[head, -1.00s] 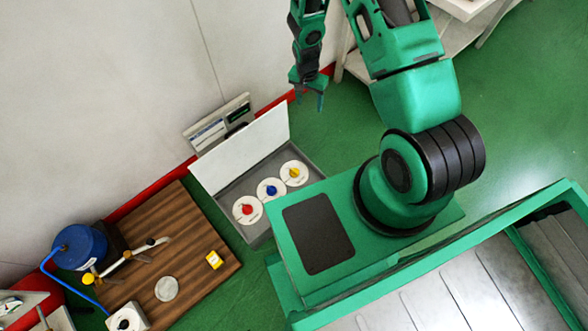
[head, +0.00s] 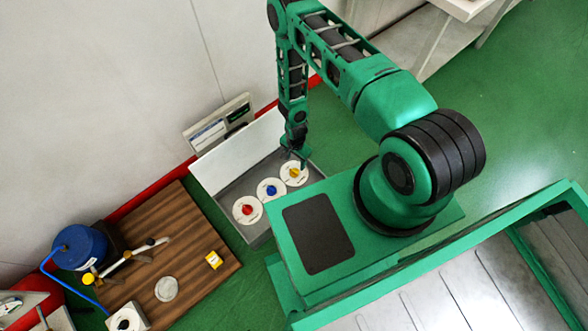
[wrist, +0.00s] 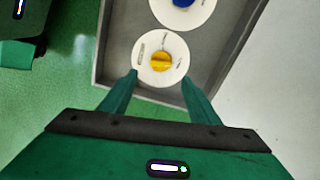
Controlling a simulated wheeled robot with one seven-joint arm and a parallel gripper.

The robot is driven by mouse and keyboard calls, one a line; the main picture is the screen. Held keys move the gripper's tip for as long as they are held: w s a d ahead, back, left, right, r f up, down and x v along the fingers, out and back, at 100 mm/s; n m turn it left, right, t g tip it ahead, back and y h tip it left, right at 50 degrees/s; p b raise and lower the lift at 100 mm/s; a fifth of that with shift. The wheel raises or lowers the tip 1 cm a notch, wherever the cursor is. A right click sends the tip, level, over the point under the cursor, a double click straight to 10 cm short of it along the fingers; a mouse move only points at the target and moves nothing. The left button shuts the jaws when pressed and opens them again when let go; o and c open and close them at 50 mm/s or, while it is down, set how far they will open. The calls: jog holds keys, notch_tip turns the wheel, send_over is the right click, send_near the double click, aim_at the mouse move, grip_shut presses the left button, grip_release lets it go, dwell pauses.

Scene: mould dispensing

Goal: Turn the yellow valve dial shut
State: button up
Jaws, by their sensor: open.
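The yellow valve dial (head: 294,172) sits on a round white plate at the right end of a row of three dials in a grey box. In the wrist view the yellow dial (wrist: 161,61) shows on its white plate, with small dark marks around the knob. My gripper (head: 297,157) is above that plate in the head view. In the wrist view my gripper (wrist: 160,76) is open, its two green fingers either side of the plate's lower part. The knob lies just ahead of the gap between them, and nothing is held. Whether the fingertips touch anything cannot be told.
The blue dial (head: 270,189) and red dial (head: 247,210) sit beside the yellow one. The grey box (head: 231,192) has a raised rim and an open white lid behind it. A wooden board (head: 205,236) with a blue container (head: 80,247) stands to the left.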

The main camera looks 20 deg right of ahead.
aim_at(295, 170)
notch_tip(295, 170, down, 8)
jog(key=shift+f, duration=0.1)
dwell(0.4)
